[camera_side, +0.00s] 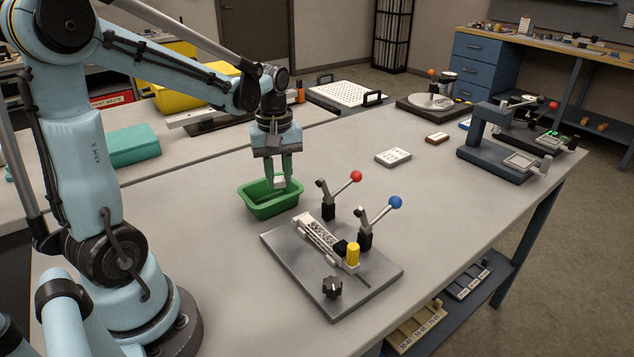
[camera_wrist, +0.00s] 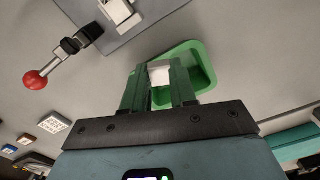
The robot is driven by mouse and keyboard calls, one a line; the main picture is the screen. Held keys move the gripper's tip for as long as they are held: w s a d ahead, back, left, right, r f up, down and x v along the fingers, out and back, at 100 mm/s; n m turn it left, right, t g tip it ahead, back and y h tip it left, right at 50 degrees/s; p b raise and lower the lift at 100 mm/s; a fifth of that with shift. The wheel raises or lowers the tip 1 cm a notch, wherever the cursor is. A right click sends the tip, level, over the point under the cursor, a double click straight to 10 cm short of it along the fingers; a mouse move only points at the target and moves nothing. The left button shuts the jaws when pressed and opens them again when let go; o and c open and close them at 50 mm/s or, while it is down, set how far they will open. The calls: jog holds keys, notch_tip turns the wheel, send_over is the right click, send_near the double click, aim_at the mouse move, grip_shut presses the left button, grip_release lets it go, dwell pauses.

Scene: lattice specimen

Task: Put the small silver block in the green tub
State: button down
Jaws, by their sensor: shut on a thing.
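The green tub (camera_side: 262,210) stands on the grey table, left of the grey fixture plate; it also shows in the wrist view (camera_wrist: 207,62), partly behind my gripper. My gripper (camera_side: 286,184) points down over the tub's right part. Its green fingers are shut on the small silver block (camera_side: 279,182), which looks pale between the fingertips in the wrist view (camera_wrist: 159,70). The block is at about the height of the tub's rim or a little above it. I cannot tell how far it is from the tub's floor.
The fixture plate (camera_side: 292,262) bears a lattice piece in a clamp, a red-knobbed lever (camera_side: 355,176), a blue-knobbed lever (camera_side: 395,203) and a yellow cylinder (camera_side: 352,254). A white tile with dots (camera_side: 393,157) lies behind.

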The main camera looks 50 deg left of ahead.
jog(key=shift+s+a+f+n, duration=0.25)
jog(key=shift+a+f+n, duration=0.45)
jog(key=shift+a, duration=0.25)
jog(key=shift+s+a+f+n, duration=0.3)
jog(key=shift+a+f+n, duration=0.35)
jog(key=shift+a, duration=0.25)
jog(key=shift+s+a+f+n, duration=0.25)
jog(key=shift+a+f+n, duration=0.45)
jog(key=shift+a, duration=0.25)
jog(key=c, duration=0.8)
grip_release()
jog(key=shift+r, duration=0.1)
jog(key=o, duration=0.5)
jog(key=shift+c, duration=0.2)
jog(key=shift+r, duration=0.1)
jog(key=shift+r, duration=2.4)
